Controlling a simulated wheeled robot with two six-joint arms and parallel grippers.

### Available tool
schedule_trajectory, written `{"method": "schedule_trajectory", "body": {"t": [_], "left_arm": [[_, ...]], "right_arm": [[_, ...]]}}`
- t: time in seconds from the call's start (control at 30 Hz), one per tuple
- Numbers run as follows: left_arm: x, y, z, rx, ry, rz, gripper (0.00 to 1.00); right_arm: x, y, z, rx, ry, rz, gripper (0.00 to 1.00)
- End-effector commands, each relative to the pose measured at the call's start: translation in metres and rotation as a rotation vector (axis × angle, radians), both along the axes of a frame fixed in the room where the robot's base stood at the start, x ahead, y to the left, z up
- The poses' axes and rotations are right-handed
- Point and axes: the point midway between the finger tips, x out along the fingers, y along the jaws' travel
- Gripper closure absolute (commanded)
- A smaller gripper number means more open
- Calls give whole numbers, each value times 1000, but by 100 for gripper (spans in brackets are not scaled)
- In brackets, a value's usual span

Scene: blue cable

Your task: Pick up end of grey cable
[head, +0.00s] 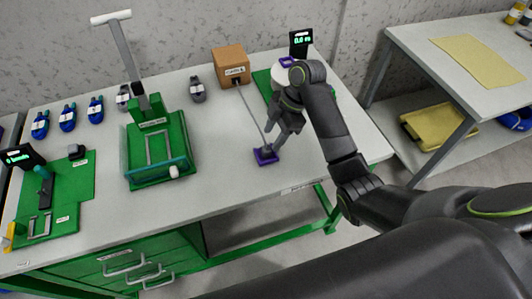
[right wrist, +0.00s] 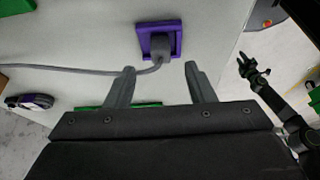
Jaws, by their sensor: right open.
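The grey cable (head: 251,112) runs from a brown box (head: 231,65) across the white table to a purple holder (head: 265,157). Its thick grey end (right wrist: 160,46) sits in the holder (right wrist: 142,38) in the right wrist view. My right gripper (head: 271,144) is just above the holder, pointing down. In the right wrist view, its open fingers (right wrist: 162,82) are spread, with the cable end between and beyond the tips. Nothing is held. A dark gripper, apparently my left (right wrist: 254,72), is small at the right of that view; its jaw state is unclear.
A green fixture (head: 185,133) stands left of the holder. A white round item with a purple ring (head: 287,62) stands behind my right arm. Several blue tools (head: 68,117) and a grey one (head: 197,92) lie along the back. The table around the holder is clear.

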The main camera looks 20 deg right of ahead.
Motion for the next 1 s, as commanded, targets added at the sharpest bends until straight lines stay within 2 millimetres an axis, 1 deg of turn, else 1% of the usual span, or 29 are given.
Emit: {"method": "schedule_trajectory", "body": {"t": [0.17, 0.2, 0.3, 0.4, 0.57, 0.67, 0.93, 1.0], "left_arm": [[0, 0, 9, 0, 0, 0, 64], [0, 0, 8, 0, 0, 0, 64], [0, 0, 8, 0, -1, 0, 64], [0, 0, 8, 0, -1, 0, 64], [0, 0, 8, 0, -1, 0, 64], [0, 0, 8, 0, -1, 0, 64], [1, 0, 8, 1, -1, 0, 64], [1, 0, 8, 1, -1, 0, 64]], "right_arm": [[-3, 12, -24, 3, 6, 0, 51], [-2, 14, -30, 2, 5, 0, 51], [-2, 17, -39, 1, 3, 0, 51], [-2, 18, -43, 0, 1, 0, 51], [-2, 18, -43, 0, 1, 0, 51], [-2, 18, -43, 0, 1, 0, 61], [-2, 18, -43, 0, 1, 0, 97], [-2, 18, -43, 0, 1, 0, 99]]}}
